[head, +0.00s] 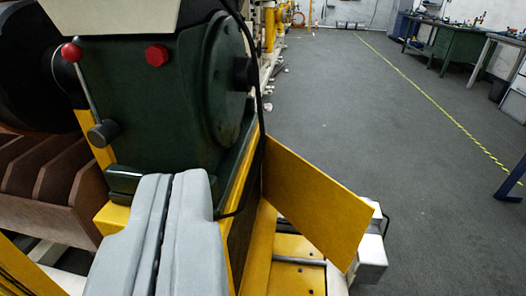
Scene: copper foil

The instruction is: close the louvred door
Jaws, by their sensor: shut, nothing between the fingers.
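My gripper (176,180) shows at the lower middle left as two pale grey fingers side by side. It is shut and empty, with only a dark seam between the fingers. A flat yellow panel (315,207) stands out at an angle from the yellow frame right of my gripper. It looks like the door, standing open, with its free edge toward the right. I see no louvres on the face turned to me. My gripper is left of the panel and apart from it in the picture. The panel's lower inner part and the opening behind it are partly hidden.
A dark green machine (170,110) with red knobs stands just beyond my gripper; a black cable hangs beside it. A brown slotted rack (50,180) is at left. White blocks (369,258) stand beside the panel. Open grey floor (390,120) lies to the right.

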